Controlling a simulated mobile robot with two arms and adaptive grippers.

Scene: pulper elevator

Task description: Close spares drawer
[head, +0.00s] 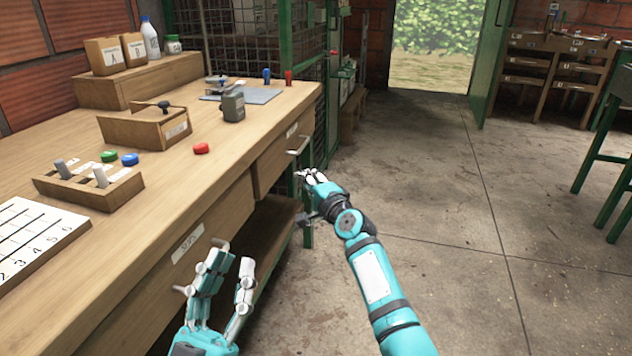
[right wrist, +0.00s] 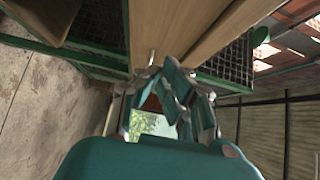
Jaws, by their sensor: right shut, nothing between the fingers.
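The wooden workbench has two labelled drawer fronts along its side. The far drawer (head: 272,163) has a small label and a metal handle (head: 298,147); the near drawer (head: 215,222) also has a label. My right gripper (head: 308,177) is shut and empty, just below and beside the far handle; contact is unclear. In the right wrist view its fingers (right wrist: 175,78) are close to the wood. My left gripper (head: 234,254) is open and empty before the near drawer.
A green mesh frame (head: 307,60) stands at the bench's far end.

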